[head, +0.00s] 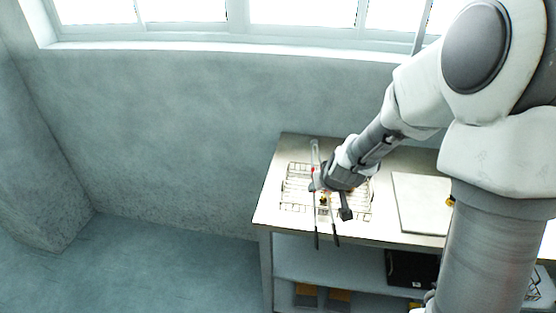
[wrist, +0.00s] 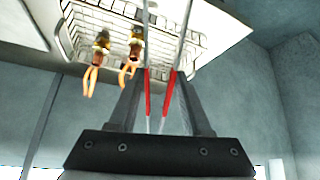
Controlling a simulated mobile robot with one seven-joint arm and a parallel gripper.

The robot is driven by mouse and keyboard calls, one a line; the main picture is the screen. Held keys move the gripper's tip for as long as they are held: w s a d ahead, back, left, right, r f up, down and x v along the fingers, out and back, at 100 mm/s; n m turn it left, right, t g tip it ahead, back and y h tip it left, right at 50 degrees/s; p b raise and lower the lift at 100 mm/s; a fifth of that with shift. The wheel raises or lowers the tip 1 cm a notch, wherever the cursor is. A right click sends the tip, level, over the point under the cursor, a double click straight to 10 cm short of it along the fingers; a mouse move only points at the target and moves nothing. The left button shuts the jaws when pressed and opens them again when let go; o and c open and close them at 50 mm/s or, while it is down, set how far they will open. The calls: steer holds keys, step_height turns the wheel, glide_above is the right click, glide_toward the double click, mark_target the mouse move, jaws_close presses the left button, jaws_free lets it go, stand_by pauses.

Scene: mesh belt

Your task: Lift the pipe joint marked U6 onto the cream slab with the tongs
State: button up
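My gripper (head: 330,193) is over the wire mesh on the table. In the wrist view my gripper (wrist: 160,92) has its fingers on either side of the red grips of the tongs (wrist: 168,90) and appears to hold them. The two steel arms of the tongs are spread apart and run out of the wrist view; in the head view the tongs (head: 317,235) end in dark tips toward the table's front edge. Two brass pipe joints with orange parts, one (wrist: 102,42) beside the other (wrist: 136,42), are on the mesh. No U6 mark is legible. The cream slab (head: 422,205) lies to the right, bare.
The wire mesh (head: 296,185) lies on the pale tabletop (head: 272,205), left of the slab. A lower shelf (head: 340,264) holds a black box (head: 410,268). A grey wall and windows stand behind the table. My arm hides part of the table's right side.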

steer(key=shift+m+h, duration=0.4)
steer(key=shift+m, duration=0.4)
steer(key=s+d, duration=0.1)
steer(key=d, duration=0.1)
steer(key=s+d+f, duration=0.1)
steer(key=s+d, duration=0.1)
steer(key=shift+s+f, duration=0.1)
steer(key=shift+s, duration=0.05)
steer(key=shift+a, duration=0.2)
